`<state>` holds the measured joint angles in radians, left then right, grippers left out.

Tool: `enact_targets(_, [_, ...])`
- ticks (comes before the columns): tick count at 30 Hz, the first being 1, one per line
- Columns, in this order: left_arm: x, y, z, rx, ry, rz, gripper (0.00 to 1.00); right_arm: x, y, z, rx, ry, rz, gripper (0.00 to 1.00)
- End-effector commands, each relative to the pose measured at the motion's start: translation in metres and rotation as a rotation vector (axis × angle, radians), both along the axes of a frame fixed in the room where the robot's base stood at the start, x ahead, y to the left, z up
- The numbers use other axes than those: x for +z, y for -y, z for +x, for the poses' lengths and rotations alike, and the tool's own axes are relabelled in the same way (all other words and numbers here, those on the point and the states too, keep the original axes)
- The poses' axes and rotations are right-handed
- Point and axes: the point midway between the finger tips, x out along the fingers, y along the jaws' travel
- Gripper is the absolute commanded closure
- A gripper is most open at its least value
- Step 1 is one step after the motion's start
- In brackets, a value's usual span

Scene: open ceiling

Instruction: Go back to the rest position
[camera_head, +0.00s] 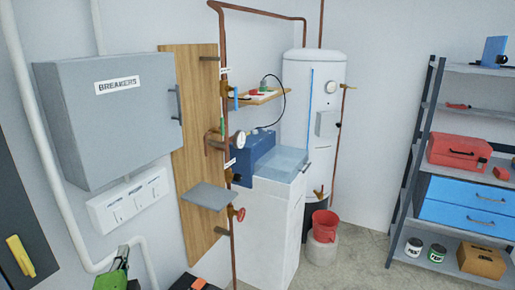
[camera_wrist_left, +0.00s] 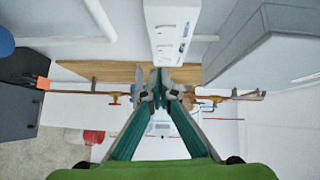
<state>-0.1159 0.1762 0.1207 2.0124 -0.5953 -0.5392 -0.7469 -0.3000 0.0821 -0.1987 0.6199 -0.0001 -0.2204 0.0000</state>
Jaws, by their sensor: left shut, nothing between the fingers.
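My left gripper (camera_head: 122,252) shows at the bottom left of the head view as a green body with dark fingers, below the breaker box. In the left wrist view my left gripper (camera_wrist_left: 161,88) has its two green fingers converging to closed tips with nothing between them. It points toward the wooden board and copper pipe, and I see no contact with either.
The grey breaker box (camera_head: 110,115) and white switch panel (camera_head: 130,200) are on the left wall. A wooden board (camera_head: 196,140) carries copper pipes and a grey shelf (camera_head: 208,196). A white cabinet (camera_head: 272,225), boiler (camera_head: 318,130), red bucket (camera_head: 324,226) and shelving rack (camera_head: 424,140) stand beyond.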

Motion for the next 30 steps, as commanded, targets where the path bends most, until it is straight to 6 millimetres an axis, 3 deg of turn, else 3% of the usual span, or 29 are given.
enact_targets(6, [-0.107,0.057,-0.09,0.124,-0.234,-0.586,1.0,0.0,-0.005,0.0,-0.002,0.0,0.005,0.6])
enact_targets(9, [-0.142,0.09,-0.137,0.203,-0.353,-0.803,1.0,0.0,-0.006,-0.001,-0.001,0.0,0.006,0.6])
enact_targets(15, [-0.177,0.139,-0.21,0.336,-0.537,-1.057,1.0,0.0,-0.005,-0.001,-0.001,-0.001,0.006,0.6])
enact_targets(25, [-0.192,0.197,-0.306,0.515,-0.776,-1.275,1.0,0.0,-0.004,-0.001,0.0,0.0,0.005,0.6])
enact_targets(30, [-0.238,0.197,-0.293,0.524,-0.785,-1.265,1.0,-0.002,-0.001,-0.001,0.001,0.0,0.002,0.6])
